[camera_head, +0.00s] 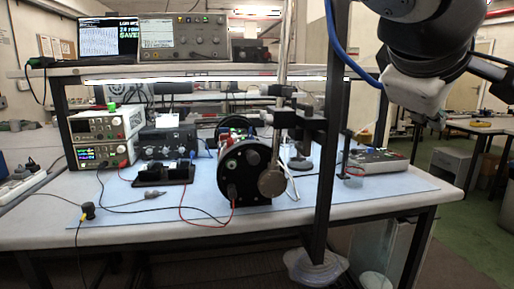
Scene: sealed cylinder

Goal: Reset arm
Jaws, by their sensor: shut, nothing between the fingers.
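A black cylinder (240,175) lies on its side on the light blue mat at the middle of the bench, its round end face toward me. Several round fittings and a red lead are on that face. A silver round disc on a vertical stand covers part of its right side. Parts of my arm, dark and light grey, hang at the upper right, clear of the bench and well away from the cylinder.
A bench (385,206) carries two stacked power units (104,140), a small black device (163,172) and a flat grey box (374,161). Cables cross the mat (130,215). A dark upright post (326,175) stands in front. An oscilloscope (183,37) sits on the upper shelf.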

